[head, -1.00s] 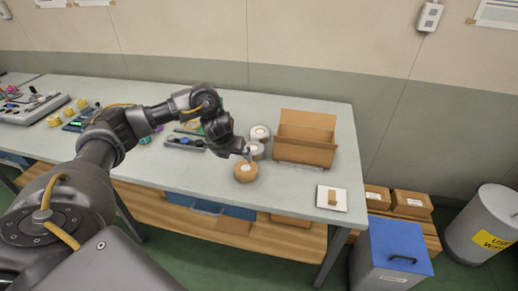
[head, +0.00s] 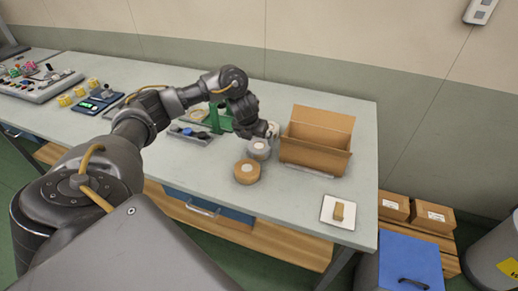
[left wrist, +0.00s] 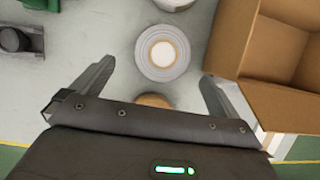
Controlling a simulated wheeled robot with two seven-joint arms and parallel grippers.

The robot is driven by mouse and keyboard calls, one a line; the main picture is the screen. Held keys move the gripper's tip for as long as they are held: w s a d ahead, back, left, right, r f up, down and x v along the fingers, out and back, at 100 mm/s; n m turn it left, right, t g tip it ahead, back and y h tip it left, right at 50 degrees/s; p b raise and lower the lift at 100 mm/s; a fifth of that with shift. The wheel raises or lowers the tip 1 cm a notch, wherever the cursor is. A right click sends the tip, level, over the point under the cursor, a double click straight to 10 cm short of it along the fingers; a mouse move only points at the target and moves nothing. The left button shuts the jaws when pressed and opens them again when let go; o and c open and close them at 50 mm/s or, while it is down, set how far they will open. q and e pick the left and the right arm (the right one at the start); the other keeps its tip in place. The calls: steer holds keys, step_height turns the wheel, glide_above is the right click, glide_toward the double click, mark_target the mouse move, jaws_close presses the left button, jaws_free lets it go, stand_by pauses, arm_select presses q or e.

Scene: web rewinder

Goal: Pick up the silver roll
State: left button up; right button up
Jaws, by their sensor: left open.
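The silver roll (head: 259,148) lies flat on the table, between a tan roll (head: 247,172) nearer me and a third, paler roll (head: 273,129) farther back. My left gripper (head: 266,131) is above the farther rolls and partly covers the palest one. In the left wrist view, the silver roll (left wrist: 162,52) appears between the spread fingers of my open, empty left gripper (left wrist: 160,72), slightly beyond the tips. The tan roll (left wrist: 153,100) is mostly hidden by the gripper body, and the third roll (left wrist: 178,4) is cut off at the top. My right gripper is not in view.
An open cardboard box (head: 315,150) stands just right of the rolls, close to the right finger in the wrist view. A green device (head: 218,117) and a dark tray (head: 190,134) are left. A white plate (head: 338,211) with a small block lies near the table's right edge.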

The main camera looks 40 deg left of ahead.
mark_target(259, 146)
arm_select(q)
steer(key=shift+x, duration=1)
steer(key=shift+w+f+b, duration=0.3)
steer(key=shift+f, duration=0.05)
steer(key=shift+a, duration=0.1)
steer(key=shift+f, duration=0.25)
steer(key=b+x, duration=0.1)
steer(key=x, duration=0.2)
steer(key=shift+w+d+f+b, duration=0.2)
steer(key=shift+d+f+b, duration=0.05)
steer(key=shift+f+b, duration=0.15)
steer(key=shift+w+a+f, duration=0.1)
steer(key=shift+w+f, duration=0.1)
steer(key=shift+f, duration=0.15)
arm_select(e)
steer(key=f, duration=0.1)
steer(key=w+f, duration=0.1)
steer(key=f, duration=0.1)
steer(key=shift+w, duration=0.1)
arm_select(q)
steer(key=shift+r, duration=0.1)
steer(key=c, duration=1)
